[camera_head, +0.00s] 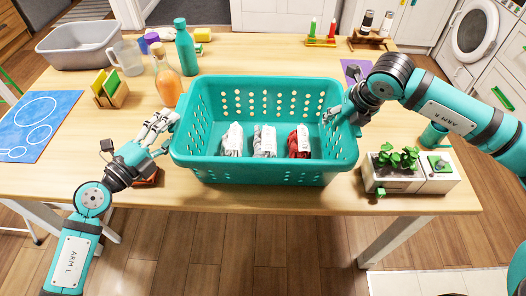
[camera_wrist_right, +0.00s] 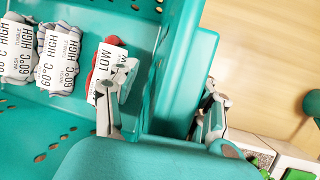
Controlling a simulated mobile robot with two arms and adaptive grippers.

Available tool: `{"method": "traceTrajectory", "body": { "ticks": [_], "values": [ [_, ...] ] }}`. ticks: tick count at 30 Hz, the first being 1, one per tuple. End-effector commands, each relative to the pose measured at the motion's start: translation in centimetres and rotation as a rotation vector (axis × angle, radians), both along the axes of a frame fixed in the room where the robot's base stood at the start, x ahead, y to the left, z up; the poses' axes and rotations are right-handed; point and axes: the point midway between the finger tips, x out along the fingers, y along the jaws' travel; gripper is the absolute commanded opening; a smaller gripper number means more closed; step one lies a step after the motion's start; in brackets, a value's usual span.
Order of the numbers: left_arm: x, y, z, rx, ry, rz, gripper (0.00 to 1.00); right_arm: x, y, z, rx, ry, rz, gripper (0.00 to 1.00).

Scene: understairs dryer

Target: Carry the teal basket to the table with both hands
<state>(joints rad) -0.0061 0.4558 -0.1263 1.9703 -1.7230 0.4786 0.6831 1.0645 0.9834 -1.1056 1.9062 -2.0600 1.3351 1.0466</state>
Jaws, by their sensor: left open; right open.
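The teal basket (camera_head: 262,173) is upright at the front middle of the wooden table (camera_head: 330,198) and appears to rest on it. Three labelled bundles lie inside: two grey-white ones (camera_head: 232,140) and a red one (camera_head: 299,143). My left gripper (camera_head: 166,122) is open beside the basket's left end, close to the rim; contact is unclear. My right gripper (camera_head: 338,113) is open at the right end. In the right wrist view its fingers (camera_wrist_right: 160,115) straddle the basket's wall (camera_wrist_right: 178,85), one inside and one outside, without visibly closing on it.
A planter box (camera_head: 410,176) stands just right of the basket. An orange bottle (camera_head: 167,84), a teal bottle (camera_head: 186,48), a card holder (camera_head: 110,90) and a jug (camera_head: 127,57) stand behind left. A grey tub (camera_head: 78,48) is at the back left. A blue mat (camera_head: 36,122) lies left.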

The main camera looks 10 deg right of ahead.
Motion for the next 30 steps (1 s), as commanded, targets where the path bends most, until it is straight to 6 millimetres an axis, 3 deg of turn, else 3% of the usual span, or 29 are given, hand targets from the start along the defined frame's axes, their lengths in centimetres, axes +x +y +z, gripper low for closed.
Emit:
{"method": "traceTrajectory", "body": {
  "ticks": [15, 23, 30],
  "values": [
    [-7.6, 6.1, -0.1, 0.001, 0.004, 0.002, 0.52, 0.0, 0.1, 0.0, 0.002, -0.001, 0.002, 0.47],
    [-8.6, 6.9, 0.0, 0.001, 0.000, 0.001, 0.52, -0.3, 0.0, 0.9, 0.003, -0.004, 0.002, 0.47],
    [-8.6, 6.9, 0.0, 0.001, 0.000, 0.000, 0.52, -2.1, -0.5, 5.2, 0.002, -0.007, 0.002, 0.47]
  ]
}}
